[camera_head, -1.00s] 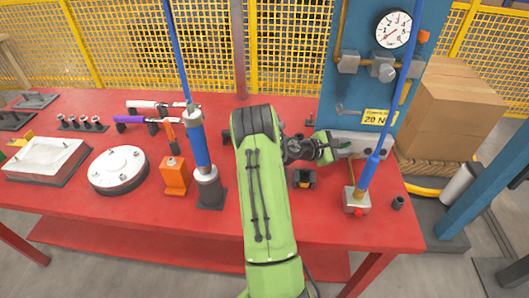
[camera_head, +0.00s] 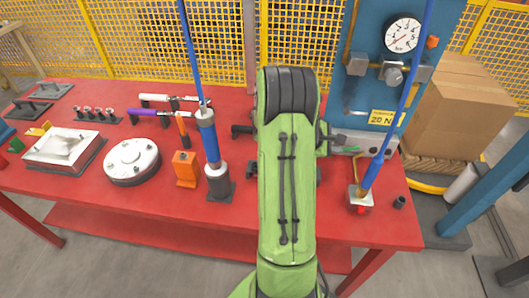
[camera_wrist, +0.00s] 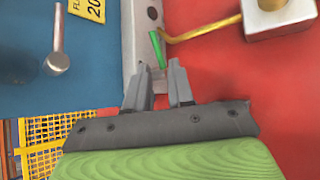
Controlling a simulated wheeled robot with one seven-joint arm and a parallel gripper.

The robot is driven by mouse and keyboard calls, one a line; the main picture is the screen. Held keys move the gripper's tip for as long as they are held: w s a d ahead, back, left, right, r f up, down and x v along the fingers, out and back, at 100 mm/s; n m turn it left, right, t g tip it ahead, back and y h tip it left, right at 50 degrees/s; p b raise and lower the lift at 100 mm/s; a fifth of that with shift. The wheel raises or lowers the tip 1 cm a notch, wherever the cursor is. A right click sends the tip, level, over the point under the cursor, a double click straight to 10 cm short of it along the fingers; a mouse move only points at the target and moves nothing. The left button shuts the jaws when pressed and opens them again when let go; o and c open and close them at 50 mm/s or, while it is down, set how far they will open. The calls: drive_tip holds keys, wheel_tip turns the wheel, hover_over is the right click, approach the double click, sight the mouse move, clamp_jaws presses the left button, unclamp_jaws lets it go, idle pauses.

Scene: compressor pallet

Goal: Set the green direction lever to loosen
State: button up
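The green direction lever (camera_wrist: 156,48) is a short, thin bar on a grey metal strip (camera_wrist: 138,30) in the wrist view. It slants slightly, with its lower end near the gap between my fingertips. My gripper (camera_wrist: 159,66) is open, with a visible gap between its two grey fingers. I cannot tell if a finger touches the lever. In the head view the lever (camera_head: 347,149) shows as a small green bar just right of my forearm, on the grey unit below the blue panel. My forearm hides most of my gripper there. The loosen marking cannot be read.
A yellow bent pipe (camera_wrist: 203,30) and a light block (camera_wrist: 280,18) lie right of the lever. A grey knob (camera_wrist: 56,62) sticks out of the blue panel. An upright blue-grey tool (camera_head: 208,140) stands left of my arm.

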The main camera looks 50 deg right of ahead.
drive_tip(key=w+a+r+m+t+y+b, duration=0.1)
drive_tip(key=w+a, duration=0.4)
drive_tip(key=a, duration=0.5)
drive_tip(key=w+a+r+m+t+y+b, duration=0.2)
drive_tip(key=w+a+r+t+b, duration=0.1)
drive_tip(key=a, duration=0.7)
drive_tip(key=shift+w+r+m+t+b, duration=0.45)
drive_tip(key=shift+w+t, duration=0.55)
drive_tip(key=shift+w, duration=0.25)
drive_tip(key=shift+a, duration=0.1)
